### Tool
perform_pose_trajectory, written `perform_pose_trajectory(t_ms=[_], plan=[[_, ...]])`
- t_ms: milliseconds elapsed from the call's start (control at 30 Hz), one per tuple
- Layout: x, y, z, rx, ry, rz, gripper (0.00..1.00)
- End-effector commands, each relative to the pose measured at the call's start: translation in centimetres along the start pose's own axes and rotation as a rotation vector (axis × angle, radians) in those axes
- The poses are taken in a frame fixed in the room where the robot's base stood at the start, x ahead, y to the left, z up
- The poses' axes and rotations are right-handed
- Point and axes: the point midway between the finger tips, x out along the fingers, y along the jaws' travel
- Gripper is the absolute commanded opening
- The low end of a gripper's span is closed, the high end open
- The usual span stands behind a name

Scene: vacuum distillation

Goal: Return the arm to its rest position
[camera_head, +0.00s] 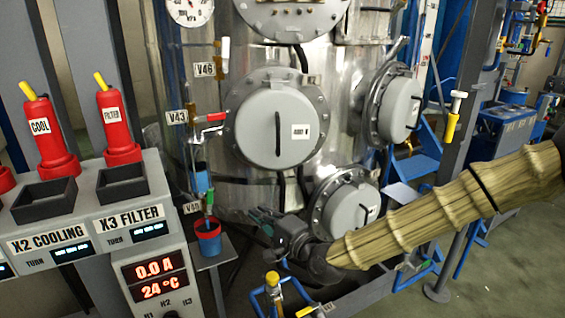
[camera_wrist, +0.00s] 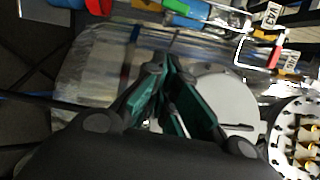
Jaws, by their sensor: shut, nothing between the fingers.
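My arm, in a tan ribbed sleeve, reaches in from the right in the head view. My gripper (camera_head: 262,216) is at its end, in front of the lower part of the metal vessel (camera_head: 240,100), with its tips toward the left. In the wrist view my gripper (camera_wrist: 160,68) shows dark green fingers that come together at the tips, with nothing seen between them. It is shut. A round grey hatch (camera_wrist: 222,98) lies beyond the fingers in the wrist view.
A small stand with a blue and red cup (camera_head: 208,236) is just left of my gripper. Valve V43's red handle (camera_head: 211,118) is above. The control panel (camera_head: 90,225) with red switches is at left. A round lower hatch (camera_head: 347,205) is close behind my wrist. Open floor (camera_head: 500,270) lies at right.

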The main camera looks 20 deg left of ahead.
Motion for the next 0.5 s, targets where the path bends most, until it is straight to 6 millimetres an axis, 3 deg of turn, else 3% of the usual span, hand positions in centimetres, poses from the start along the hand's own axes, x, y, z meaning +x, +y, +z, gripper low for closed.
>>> perform_pose_trajectory(t_ms=[167, 333, 500], plan=[[-0.8, 2.4, -0.1, -0.014, 0.008, 0.044, 0.0], [-4.1, 9.7, -0.5, -0.069, 0.029, 0.191, 0.0], [-9.2, 18.1, -0.7, -0.142, 0.04, 0.38, 0.0]])
